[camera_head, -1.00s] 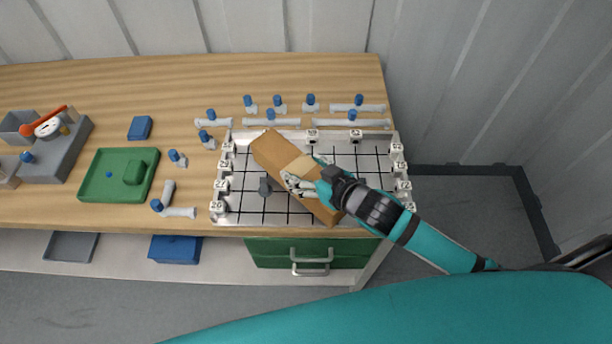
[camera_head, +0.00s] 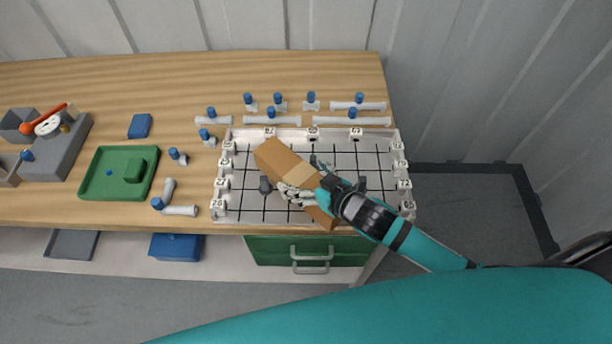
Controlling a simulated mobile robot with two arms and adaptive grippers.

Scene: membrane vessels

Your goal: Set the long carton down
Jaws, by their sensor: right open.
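The long carton (camera_head: 282,160) is a brown box with a paler band across its middle. It lies slantwise over the white gridded board (camera_head: 238,205), its far end to the upper left and its near end at the board's front edge. My right gripper (camera_head: 302,192) is open at the carton's middle, its fingers spread about the carton. The fingers and wrist hide part of the carton, and I cannot tell whether they touch it. My left gripper is not in view.
White clamps with dark marks line the board's edges. A small grey post (camera_head: 265,186) stands left of the carton. White pipes with blue caps (camera_head: 272,120) lie behind and left of the board. A green tray (camera_head: 95,185) and a grey block (camera_head: 62,150) stand farther left.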

